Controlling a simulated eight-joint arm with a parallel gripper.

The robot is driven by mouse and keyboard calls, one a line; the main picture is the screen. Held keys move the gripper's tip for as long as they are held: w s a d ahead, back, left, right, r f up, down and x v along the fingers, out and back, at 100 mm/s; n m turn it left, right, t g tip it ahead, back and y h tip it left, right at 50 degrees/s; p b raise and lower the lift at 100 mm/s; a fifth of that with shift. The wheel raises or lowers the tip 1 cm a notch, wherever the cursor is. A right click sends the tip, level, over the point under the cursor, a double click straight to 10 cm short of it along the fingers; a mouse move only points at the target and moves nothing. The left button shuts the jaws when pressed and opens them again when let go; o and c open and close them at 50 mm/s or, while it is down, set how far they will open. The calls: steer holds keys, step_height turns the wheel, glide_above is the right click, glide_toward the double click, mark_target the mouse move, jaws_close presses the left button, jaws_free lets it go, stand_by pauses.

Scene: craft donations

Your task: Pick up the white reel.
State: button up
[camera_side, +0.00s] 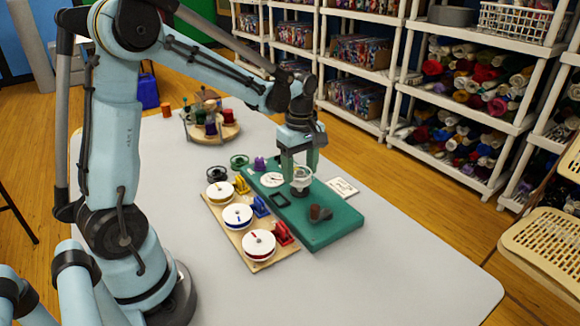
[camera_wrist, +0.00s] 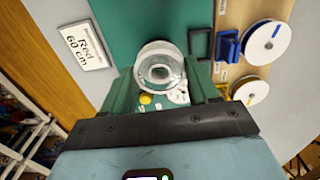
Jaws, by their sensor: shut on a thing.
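The white reel (camera_side: 304,173) is between the green fingers of my gripper (camera_side: 300,168), above the green base (camera_side: 335,231). In the wrist view, the reel (camera_wrist: 147,52) shows its round pale rim and grey hub, with a green finger on each side. My gripper is shut on it. A dark shape shows just below the reel in the side view, and I cannot tell whether the reel is clear of what is under it.
Left of the green base, a wooden board (camera_side: 225,233) holds white-faced reels with yellow, blue and red parts. A white card (camera_wrist: 88,46) reads "Red 60 cm". A round wooden stand (camera_side: 228,132) is behind. The table's front right is clear.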

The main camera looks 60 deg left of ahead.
steer(key=shift+r, duration=2.2)
